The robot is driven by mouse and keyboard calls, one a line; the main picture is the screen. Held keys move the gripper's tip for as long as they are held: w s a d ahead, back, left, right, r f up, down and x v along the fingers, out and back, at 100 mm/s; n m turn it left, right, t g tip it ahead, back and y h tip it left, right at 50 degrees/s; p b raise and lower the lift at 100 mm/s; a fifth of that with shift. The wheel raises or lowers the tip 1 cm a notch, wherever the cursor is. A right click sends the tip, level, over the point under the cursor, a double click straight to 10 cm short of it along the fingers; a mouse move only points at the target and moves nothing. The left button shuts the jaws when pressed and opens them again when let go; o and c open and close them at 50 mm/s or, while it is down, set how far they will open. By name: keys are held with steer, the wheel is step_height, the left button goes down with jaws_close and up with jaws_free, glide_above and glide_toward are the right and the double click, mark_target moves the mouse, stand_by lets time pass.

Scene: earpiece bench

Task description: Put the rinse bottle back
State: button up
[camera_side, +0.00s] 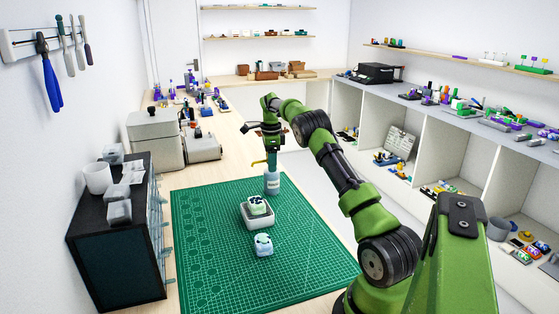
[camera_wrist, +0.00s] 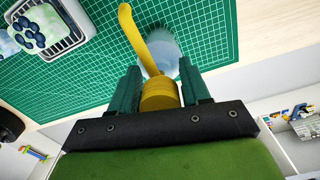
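The rinse bottle (camera_side: 271,184) has a pale grey-blue body and a yellow top with a bent spout. It is upright at the far part of the green mat; I cannot tell whether its base touches the mat. My gripper (camera_side: 272,160) is over it, pointing down. In the wrist view the two dark green fingers (camera_wrist: 161,90) lie close against both sides of the yellow cap (camera_wrist: 160,95), shut on it. The spout (camera_wrist: 132,30) curves away beyond the fingers. The bottle's body (camera_wrist: 163,52) is partly hidden behind the cap.
The mat's right side is clear.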

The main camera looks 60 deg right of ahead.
steer(key=shift+o, duration=0.8)
